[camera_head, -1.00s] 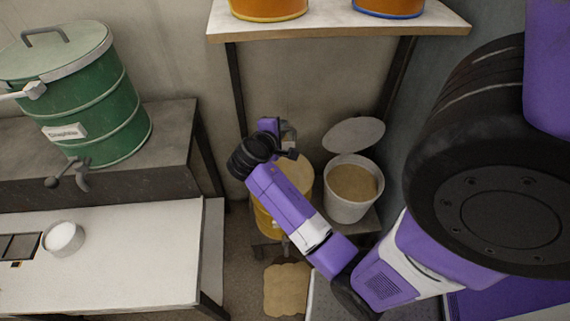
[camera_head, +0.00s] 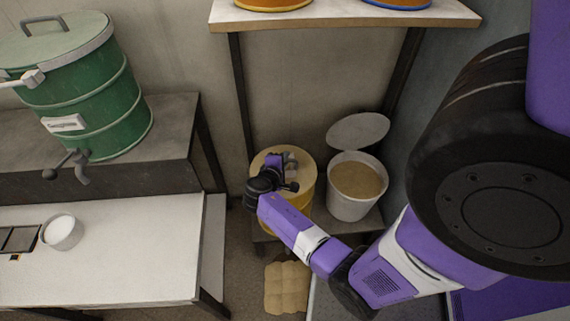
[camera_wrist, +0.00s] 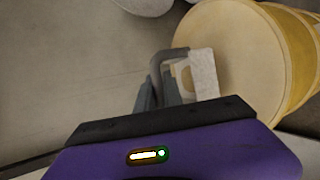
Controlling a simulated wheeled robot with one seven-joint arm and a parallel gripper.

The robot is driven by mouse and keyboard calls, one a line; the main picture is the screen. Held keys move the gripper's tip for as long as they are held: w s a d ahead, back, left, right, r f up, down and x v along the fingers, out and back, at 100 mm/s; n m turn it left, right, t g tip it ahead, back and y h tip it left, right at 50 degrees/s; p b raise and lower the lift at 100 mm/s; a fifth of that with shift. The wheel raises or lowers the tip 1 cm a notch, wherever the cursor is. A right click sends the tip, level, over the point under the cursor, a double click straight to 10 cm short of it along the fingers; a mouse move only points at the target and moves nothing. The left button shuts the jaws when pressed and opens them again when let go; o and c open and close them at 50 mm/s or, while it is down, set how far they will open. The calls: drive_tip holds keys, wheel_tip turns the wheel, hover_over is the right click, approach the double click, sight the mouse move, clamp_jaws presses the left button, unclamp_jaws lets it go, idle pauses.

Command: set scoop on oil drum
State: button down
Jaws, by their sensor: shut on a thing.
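The oil drum (camera_head: 304,194) is a yellow drum with a pale flat lid. It stands low at the back, and its round lid (camera_wrist: 238,30) fills the upper right of the wrist view. My gripper (camera_head: 286,173) is over this lid. In the wrist view my gripper (camera_wrist: 160,88) is shut on the scoop (camera_wrist: 204,73), a small pale grey piece that shows over the lid's left edge. My fingers and wrist hide part of the scoop. I cannot tell whether the scoop touches the lid.
A white bucket (camera_head: 347,205) of tan contents stands right of the drum, its lid (camera_head: 358,131) tilted behind. A shelf (camera_head: 330,20) runs above. A tan sack (camera_head: 287,288) lies on the floor. A green drum (camera_head: 95,105) and white table (camera_head: 130,250) are left.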

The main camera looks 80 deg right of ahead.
wheel_tip(320, 180, down, 2)
drive_tip(key=shift+f, duration=0.25)
drive_tip(key=c, duration=1.5)
unclamp_jaws()
